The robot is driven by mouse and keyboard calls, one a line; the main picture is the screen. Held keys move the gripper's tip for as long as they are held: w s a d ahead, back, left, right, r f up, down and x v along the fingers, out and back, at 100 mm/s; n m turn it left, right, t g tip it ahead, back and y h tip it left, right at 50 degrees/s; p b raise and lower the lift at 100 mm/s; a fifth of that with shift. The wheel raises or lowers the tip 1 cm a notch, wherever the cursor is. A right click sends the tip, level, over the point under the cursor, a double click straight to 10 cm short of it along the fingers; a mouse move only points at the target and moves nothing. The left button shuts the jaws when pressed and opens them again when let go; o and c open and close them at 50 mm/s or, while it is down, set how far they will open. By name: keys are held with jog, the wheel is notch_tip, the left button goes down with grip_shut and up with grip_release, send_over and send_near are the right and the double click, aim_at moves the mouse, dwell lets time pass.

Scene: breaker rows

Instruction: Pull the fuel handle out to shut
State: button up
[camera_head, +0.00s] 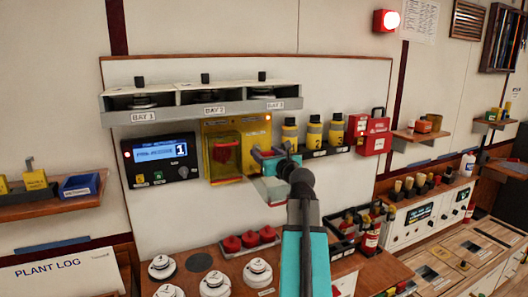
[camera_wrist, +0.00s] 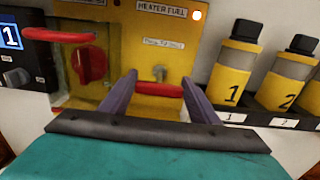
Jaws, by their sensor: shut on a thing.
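The yellow panel (camera_wrist: 130,62) carries a label reading HEATER FUEL. The red fuel handle (camera_wrist: 158,90) is a short horizontal bar below that label, in front of a small metal fitting on the panel. My gripper (camera_wrist: 157,88) is shut on this handle, one purple finger at each end of the bar. In the head view my gripper (camera_head: 268,158) is at the right part of the yellow panel (camera_head: 254,127), and my arm hides much of the handle. I cannot tell how far the handle stands out.
Left of the handle are a red knob (camera_wrist: 89,65) and a red bar (camera_wrist: 58,36) on a clear cover. Yellow numbered canisters (camera_head: 314,134) stand close to the right. A shelf with bays (camera_head: 205,103) overhangs above. Red-topped items and white detectors (camera_head: 258,273) lie on the bench below.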

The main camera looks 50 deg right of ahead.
jog(key=shift+s+f, duration=0.15)
jog(key=o, duration=1.3)
jog(key=shift+o, duration=1.1)
jog(key=shift+s, duration=0.15)
jog(key=shift+s+a, duration=0.1)
jog(key=shift+b+v, duration=5.2)
jog(key=shift+v, duration=1.5)
